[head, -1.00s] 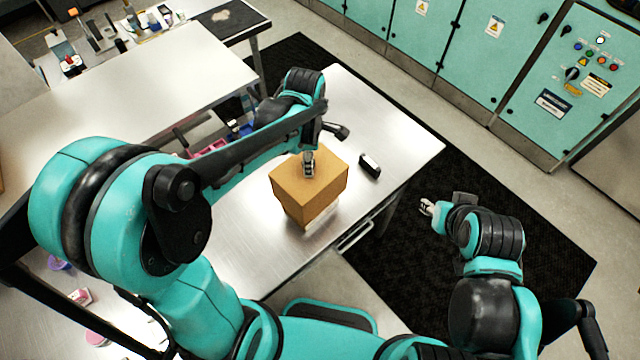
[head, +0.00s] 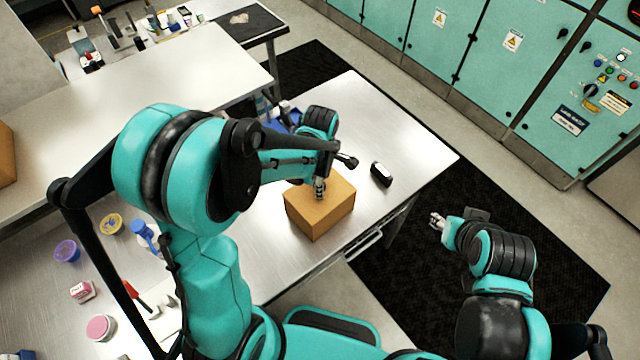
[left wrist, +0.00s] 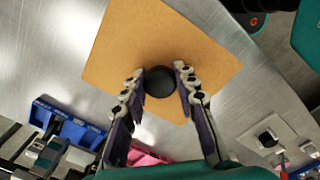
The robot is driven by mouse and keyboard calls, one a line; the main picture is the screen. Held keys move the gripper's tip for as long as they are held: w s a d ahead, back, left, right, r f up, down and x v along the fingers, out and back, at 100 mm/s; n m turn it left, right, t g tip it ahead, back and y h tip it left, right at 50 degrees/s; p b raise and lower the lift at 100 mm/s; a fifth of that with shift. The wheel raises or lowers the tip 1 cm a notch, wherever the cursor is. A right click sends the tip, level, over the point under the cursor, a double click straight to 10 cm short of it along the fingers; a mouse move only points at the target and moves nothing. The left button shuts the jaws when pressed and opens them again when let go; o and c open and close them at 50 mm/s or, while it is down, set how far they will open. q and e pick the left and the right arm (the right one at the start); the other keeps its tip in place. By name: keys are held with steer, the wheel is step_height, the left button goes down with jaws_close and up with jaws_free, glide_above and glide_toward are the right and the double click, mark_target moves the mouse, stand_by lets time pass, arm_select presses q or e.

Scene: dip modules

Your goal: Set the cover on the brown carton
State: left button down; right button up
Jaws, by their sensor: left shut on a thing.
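The brown cover (head: 339,190) is a flat square with a round black knob (left wrist: 159,82), seen in the left wrist view. My left gripper (head: 320,194) is above the cover's middle, its two fingers shut on the knob; it also shows in the left wrist view (left wrist: 160,88). The brown carton (head: 333,222) stands on the metal table right under the cover. Their edges look lined up and I see no clear gap, but the seam is too small to judge. The cover hides the carton's inside. My right gripper (head: 437,221) is empty, out over the dark floor mat.
A small black device (head: 381,174) lies on the metal table (head: 400,130), right of the carton. Blue bins (left wrist: 68,125) lie behind my left arm. Cups and small items, among them a purple cup (head: 67,251), lie at the left. The table's far right part is clear.

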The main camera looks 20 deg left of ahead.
arm_select(q)
steer(key=shift+f, duration=0.2)
steer(key=c, duration=1.2)
jaws_free()
steer(key=shift+r, duration=0.1)
steer(key=shift+r, duration=0.1)
steer(key=shift+r+p, duration=0.25)
steer(key=shift+p, duration=0.1)
step_height(320, 180, up, 11)
steer(key=p, duration=0.2)
steer(key=s+a+r+m+t, duration=0.1)
steer(key=s+m+t, duration=0.1)
steer(key=m, duration=0.4)
steer(key=s+a+r+m+t, duration=0.2)
steer(key=s+m, duration=0.3)
steer(key=m, duration=0.2)
steer(key=s+a+r+m+t, duration=0.1)
steer(key=s+m+t, duration=0.2)
steer(key=m, duration=0.4)
steer(key=shift+s+a+r, duration=0.15)
steer(key=shift+a+r, duration=0.2)
steer(key=shift+r, duration=0.05)
